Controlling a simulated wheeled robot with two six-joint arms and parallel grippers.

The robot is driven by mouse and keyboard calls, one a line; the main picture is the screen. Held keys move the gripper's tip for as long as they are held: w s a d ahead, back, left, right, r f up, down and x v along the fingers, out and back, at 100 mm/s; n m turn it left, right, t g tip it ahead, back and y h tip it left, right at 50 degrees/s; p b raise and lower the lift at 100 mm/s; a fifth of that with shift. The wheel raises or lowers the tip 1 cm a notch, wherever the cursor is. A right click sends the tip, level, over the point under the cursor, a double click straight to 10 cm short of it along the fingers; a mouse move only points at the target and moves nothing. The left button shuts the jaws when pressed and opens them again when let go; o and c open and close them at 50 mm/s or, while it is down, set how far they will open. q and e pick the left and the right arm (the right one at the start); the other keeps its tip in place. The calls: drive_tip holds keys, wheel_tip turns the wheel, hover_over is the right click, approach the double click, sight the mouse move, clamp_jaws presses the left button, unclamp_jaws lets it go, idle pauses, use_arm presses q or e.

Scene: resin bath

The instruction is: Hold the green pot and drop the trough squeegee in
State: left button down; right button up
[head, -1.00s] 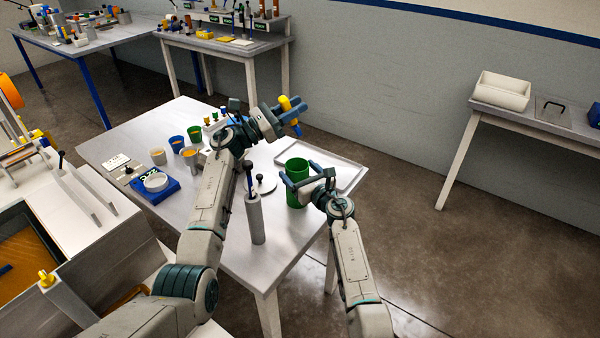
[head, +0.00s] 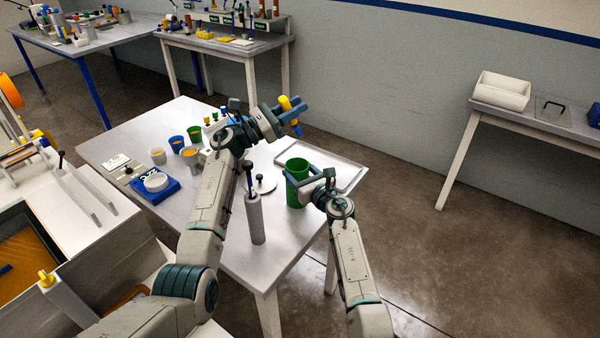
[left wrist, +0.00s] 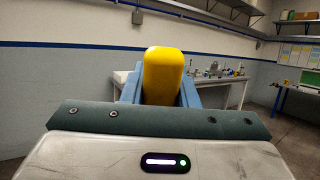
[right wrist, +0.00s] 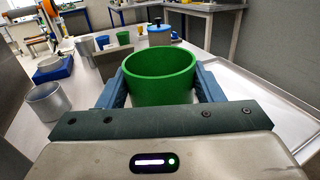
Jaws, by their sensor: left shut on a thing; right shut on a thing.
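The green pot (head: 297,168) stands upright on the near table's right part. My right gripper (head: 305,183) is shut on it. In the right wrist view, the pot (right wrist: 158,80) sits between the two blue fingers, with its open rim facing up. My left gripper (head: 290,113) is raised above and behind the pot, shut on the trough squeegee (head: 285,103). In the left wrist view only the squeegee's yellow end (left wrist: 163,75) shows between the fingers. The squeegee's far part is hidden from that camera.
A pale tray (head: 345,172) lies behind the pot. A grey cylinder with a dark-handled tool (head: 255,218) stands left of it. Several small cups, including a blue one (head: 176,144), and a blue scale (head: 155,190) stand farther left. Open floor lies to the right.

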idle(0.3)
use_arm(q)
wheel_tip(320, 180, down, 13)
idle(1.5)
drive_tip(key=c, duration=1.1)
unclamp_jaws()
drive_tip(key=shift+o, duration=0.2)
drive_tip(key=shift+a, duration=0.1)
drive_tip(key=v, duration=1.2)
